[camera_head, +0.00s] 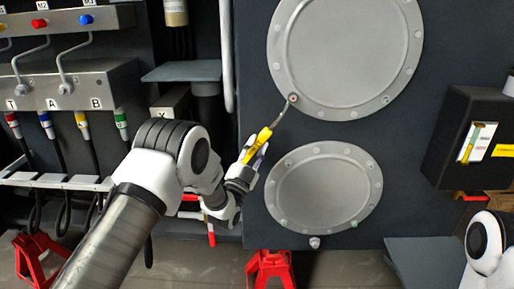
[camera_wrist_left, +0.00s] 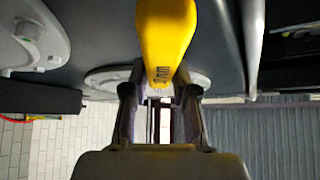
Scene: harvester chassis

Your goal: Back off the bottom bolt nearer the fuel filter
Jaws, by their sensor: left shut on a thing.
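My left gripper (camera_head: 247,168) is shut on the yellow handle of a wrench-like tool (camera_head: 262,138). The handle also fills the top middle of the left wrist view (camera_wrist_left: 166,35), between the two fingers. A cylinder with a pale label (camera_head: 176,12) at the top left may be the fuel filter. My right gripper is out of view.
A smaller oval cover (camera_head: 272,190) with rim bolts lies just below. A black box (camera_head: 465,135) juts out at the right. A valve block with hoses (camera_head: 75,85) fills the left. Red stands (camera_head: 270,268) are on the floor. A grey shelf (camera_head: 182,71) is above my left wrist.

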